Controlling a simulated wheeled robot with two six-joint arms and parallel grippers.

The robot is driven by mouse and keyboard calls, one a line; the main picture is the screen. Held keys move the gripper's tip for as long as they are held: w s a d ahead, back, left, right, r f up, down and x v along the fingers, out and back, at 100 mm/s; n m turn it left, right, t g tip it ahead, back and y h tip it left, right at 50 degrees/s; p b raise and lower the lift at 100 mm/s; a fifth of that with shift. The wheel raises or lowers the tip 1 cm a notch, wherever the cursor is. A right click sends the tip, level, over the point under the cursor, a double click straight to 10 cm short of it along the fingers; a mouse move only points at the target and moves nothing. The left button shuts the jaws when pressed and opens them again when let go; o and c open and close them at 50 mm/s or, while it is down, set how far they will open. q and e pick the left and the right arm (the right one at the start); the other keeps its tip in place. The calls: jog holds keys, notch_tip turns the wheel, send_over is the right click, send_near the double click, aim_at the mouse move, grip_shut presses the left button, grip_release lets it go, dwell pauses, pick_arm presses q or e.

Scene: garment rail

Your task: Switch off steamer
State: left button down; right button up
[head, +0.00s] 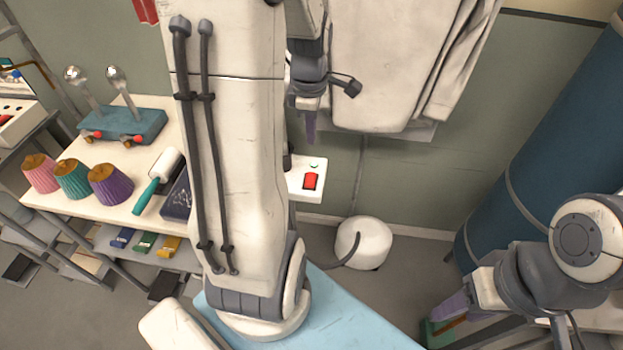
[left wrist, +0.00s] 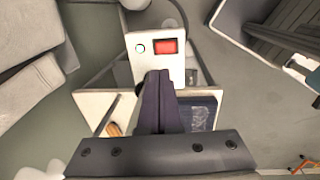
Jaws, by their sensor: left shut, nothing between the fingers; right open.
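A white panel with a red switch (head: 310,181) and a small round mark sits at the right end of the white table, just right of my left arm. The switch also shows in the left wrist view (left wrist: 167,47), beyond the fingertips. My left gripper (head: 311,128) is shut and empty, fingers pointing down above the panel, apart from the switch in the head view. A white rounded body (head: 363,243) with a dark hose stands on the floor below. My right gripper (head: 440,318) is open at the lower right, far from the switch.
The table (head: 85,195) holds pink, teal and purple shades, a lint roller (head: 160,178) and a teal stand (head: 124,127) with bulbs. A white garment (head: 395,65) hangs behind my left gripper. A blue cylinder (head: 545,150) stands right. A light blue board (head: 350,315) lies in front.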

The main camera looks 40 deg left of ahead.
aim_at(312, 176)
pick_arm(q)
jog(key=b, duration=0.5)
jog(key=shift+s+r, duration=0.15)
jog(key=shift+r, duration=0.05)
pick_arm(e)
notch_tip(312, 176, down, 8)
jog(key=shift+r, duration=0.25)
pick_arm(q)
jog(key=f, duration=0.4)
jog(key=w+f, duration=0.1)
jog(key=f, duration=0.9)
jog(key=shift+w+a, duration=0.2)
jog(key=shift+a, duration=0.2)
